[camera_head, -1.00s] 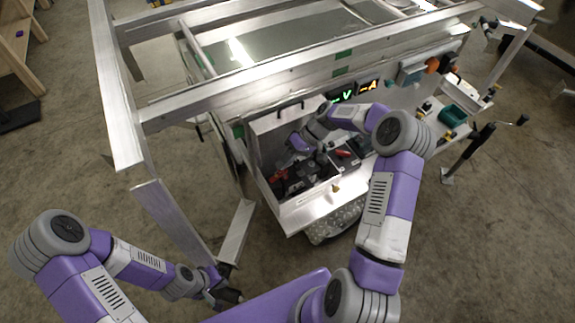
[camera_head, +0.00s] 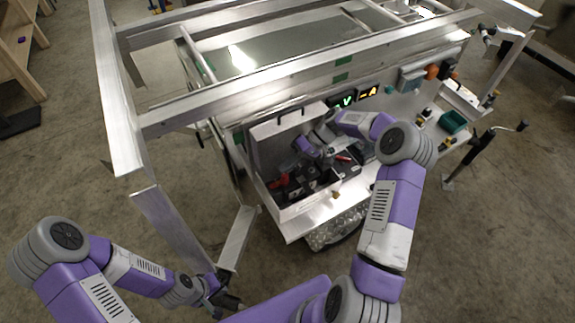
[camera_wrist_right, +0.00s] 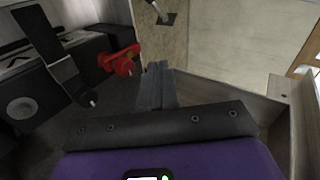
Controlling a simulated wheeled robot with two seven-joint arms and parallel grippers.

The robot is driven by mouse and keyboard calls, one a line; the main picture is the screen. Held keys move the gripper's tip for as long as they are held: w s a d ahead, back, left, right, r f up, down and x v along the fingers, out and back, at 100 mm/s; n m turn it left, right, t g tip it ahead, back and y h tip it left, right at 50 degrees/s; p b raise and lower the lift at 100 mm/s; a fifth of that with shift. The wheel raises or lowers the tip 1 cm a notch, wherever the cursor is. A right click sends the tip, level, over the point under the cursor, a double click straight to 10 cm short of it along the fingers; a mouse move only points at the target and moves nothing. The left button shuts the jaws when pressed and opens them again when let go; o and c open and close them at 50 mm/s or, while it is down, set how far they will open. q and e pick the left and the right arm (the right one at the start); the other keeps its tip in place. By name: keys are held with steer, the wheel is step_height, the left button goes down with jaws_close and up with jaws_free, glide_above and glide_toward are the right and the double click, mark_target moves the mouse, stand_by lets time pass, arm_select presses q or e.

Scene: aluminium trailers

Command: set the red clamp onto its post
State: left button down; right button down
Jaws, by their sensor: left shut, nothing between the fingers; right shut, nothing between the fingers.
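The red clamp (camera_head: 277,182) sits in the open metal box (camera_head: 313,205) on the trailer's front. In the right wrist view the red clamp (camera_wrist_right: 121,61) is beside a dark battery-like block (camera_wrist_right: 62,72), just left of my fingertips and apart from them. Whether it is seated on a post cannot be told. My right gripper (camera_head: 311,167) is inside the box, right of the clamp; its fingers (camera_wrist_right: 156,86) are shut and empty. My left gripper (camera_head: 230,301) is shut and empty, low and outside the box, near the trailer frame.
The box walls stand close around my right gripper; one wall (camera_wrist_right: 288,125) rises at its right. A black strap-like part (camera_wrist_right: 45,40) stands over the block. Another red item (camera_head: 343,158) lies right of the box. Trailer rails (camera_head: 150,225) stand near my left arm.

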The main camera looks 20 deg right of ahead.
steer(key=v, duration=0.7)
steer(key=shift+d, duration=0.25)
steer(key=shift+r, duration=0.1)
stand_by(0.4)
